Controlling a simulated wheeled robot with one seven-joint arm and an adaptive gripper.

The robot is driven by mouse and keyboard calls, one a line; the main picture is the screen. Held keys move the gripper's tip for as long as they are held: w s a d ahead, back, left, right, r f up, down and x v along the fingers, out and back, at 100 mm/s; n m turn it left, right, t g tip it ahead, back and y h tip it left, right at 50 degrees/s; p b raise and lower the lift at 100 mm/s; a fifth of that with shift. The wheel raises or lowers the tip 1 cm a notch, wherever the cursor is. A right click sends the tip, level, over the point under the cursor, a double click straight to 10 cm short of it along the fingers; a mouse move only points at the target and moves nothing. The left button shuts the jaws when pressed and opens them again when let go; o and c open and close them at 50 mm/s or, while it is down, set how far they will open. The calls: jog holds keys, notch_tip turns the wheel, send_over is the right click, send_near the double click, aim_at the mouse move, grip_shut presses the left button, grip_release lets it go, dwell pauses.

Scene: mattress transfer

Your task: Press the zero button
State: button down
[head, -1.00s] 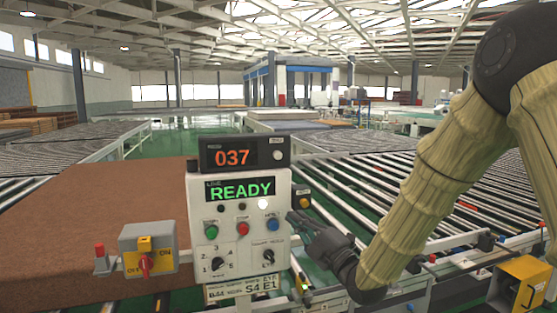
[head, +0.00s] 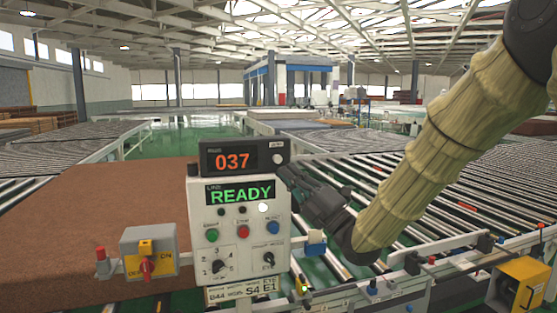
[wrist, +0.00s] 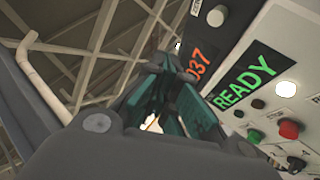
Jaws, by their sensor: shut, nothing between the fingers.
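The counter box (head: 218,146) reads 037 in orange digits and sits on top of the control panel (head: 202,262). A round white button (head: 277,158) is at its right end under a small label too small to read. The same white button (wrist: 216,16) shows at the top of the wrist view. My gripper (head: 281,170) is shut and empty. Its tips are just below and right of the white button in the head view; I cannot tell the exact gap. In the wrist view the dark fingers (wrist: 165,75) point up beside the counter box, apart from the button.
The panel has a green READY screen (head: 240,191), a lit white lamp (head: 263,208), and green (head: 212,235), red (head: 243,231) and blue (head: 273,227) buttons. A grey switch box (head: 147,251) stands left. Roller conveyors (head: 430,200) lie right. Space above the counter is clear.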

aim_at(277, 159)
jog(key=w+a+p, duration=0.1)
jog(key=w+a, duration=0.1)
jog(key=w, duration=0.6)
jog(key=shift+a, duration=0.3)
jog(key=shift+w+a+f+b, duration=0.1)
jog(key=shift+w+b, duration=0.15)
jog(key=shift+b, duration=0.25)
dwell(1.1)
jog(key=shift+w+a+b, duration=0.25)
jog(key=shift+w+b, duration=0.25)
jog(key=shift+w, duration=0.4)
dwell(1.6)
jog(key=shift+s, duration=0.1)
jog(key=shift+s+d+b, duration=0.2)
jog(key=shift+s+b, duration=0.2)
jog(key=shift+s, duration=0.2)
jog(key=shift+s+d+b, duration=0.15)
jog(key=shift+s+b, duration=0.25)
jog(key=shift+s, duration=0.15)
